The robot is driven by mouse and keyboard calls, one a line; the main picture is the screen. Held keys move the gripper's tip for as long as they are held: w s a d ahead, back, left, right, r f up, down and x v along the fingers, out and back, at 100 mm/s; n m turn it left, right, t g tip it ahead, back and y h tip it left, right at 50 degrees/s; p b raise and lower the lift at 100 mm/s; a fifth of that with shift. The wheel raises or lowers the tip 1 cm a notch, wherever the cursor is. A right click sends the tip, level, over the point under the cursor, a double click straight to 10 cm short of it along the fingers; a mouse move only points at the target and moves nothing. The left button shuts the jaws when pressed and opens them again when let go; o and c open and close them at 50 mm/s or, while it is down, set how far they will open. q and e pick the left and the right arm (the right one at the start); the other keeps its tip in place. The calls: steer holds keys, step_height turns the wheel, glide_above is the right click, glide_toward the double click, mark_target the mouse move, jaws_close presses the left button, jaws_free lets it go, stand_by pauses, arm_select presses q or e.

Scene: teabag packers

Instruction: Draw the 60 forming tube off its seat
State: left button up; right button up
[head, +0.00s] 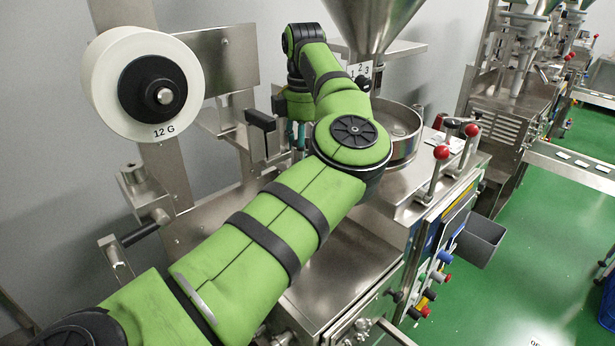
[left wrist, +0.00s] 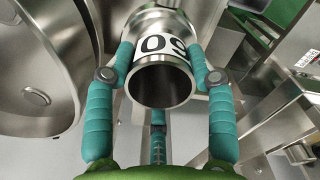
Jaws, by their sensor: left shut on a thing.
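The forming tube (left wrist: 161,80) is a shiny steel cylinder with a white label, upside down in the left wrist view, that reads 60. Its open round end faces the camera, dark inside. My left gripper (left wrist: 160,62) is shut on it, with teal fingers pressed on both sides and a third finger below. In the head view only a little of my left gripper's teal fingers (head: 296,136) shows behind my green arm, and the tube is hidden there. The tube's far end runs out of the wrist view, so I cannot tell whether it touches its seat. My right gripper is not in view.
A steel hopper (head: 368,22) hangs above a round steel pan (head: 404,135) on the packing machine. A white film roll (head: 140,82) marked 12 G is at the left. Red-knobbed levers (head: 441,153) stand at the machine's right edge. Green floor (head: 530,240) is open at the right.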

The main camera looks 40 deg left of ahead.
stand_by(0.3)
arm_select(q)
steer(key=shift+a+r+p, duration=0.1)
steer(key=shift+r+p, duration=0.35)
steer(key=shift+r, duration=0.1)
steer(key=shift+r+p, duration=0.55)
steer(key=shift+r, duration=0.35)
steer(key=shift+r+p, duration=1.65)
steer(key=shift+r, duration=0.75)
step_height(320, 180, up, 15)
steer(key=p, duration=0.6)
steer(key=shift+r, duration=0.15)
